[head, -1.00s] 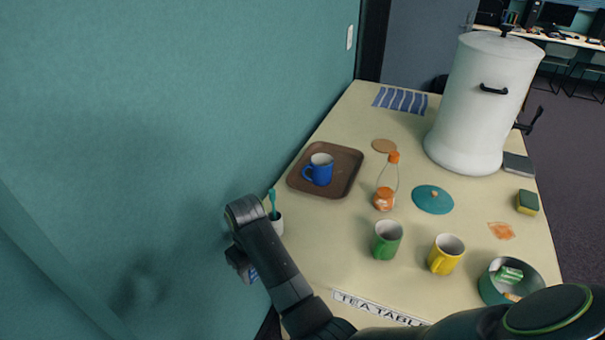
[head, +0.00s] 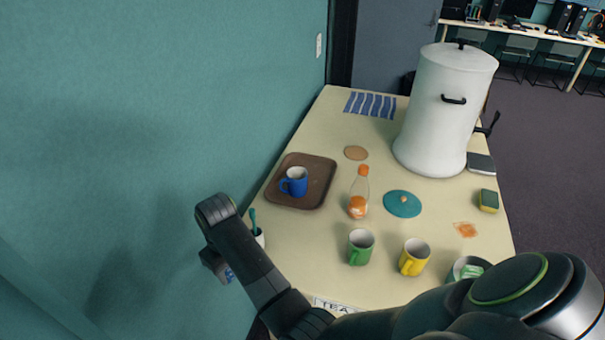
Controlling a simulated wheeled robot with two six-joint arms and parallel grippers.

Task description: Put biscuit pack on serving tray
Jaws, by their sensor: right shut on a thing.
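The serving tray (head: 318,190) is brown and lies at the far left of the table, with a blue mug (head: 296,182) on it. My right gripper (head: 219,268) points down at the left, beside the table's left edge and nearer to me than the tray. It is shut on a small blue-and-white thing (head: 229,275), which looks like the biscuit pack; my wrist and fingers hide most of it. My left gripper is not in view.
A white cup with a teal stick (head: 259,237) stands just behind my right forearm. An orange-capped bottle (head: 359,195), green mug (head: 361,248), yellow mug (head: 413,258), teal lid (head: 402,205) and large white urn (head: 440,115) stand on the table. The teal wall borders the left.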

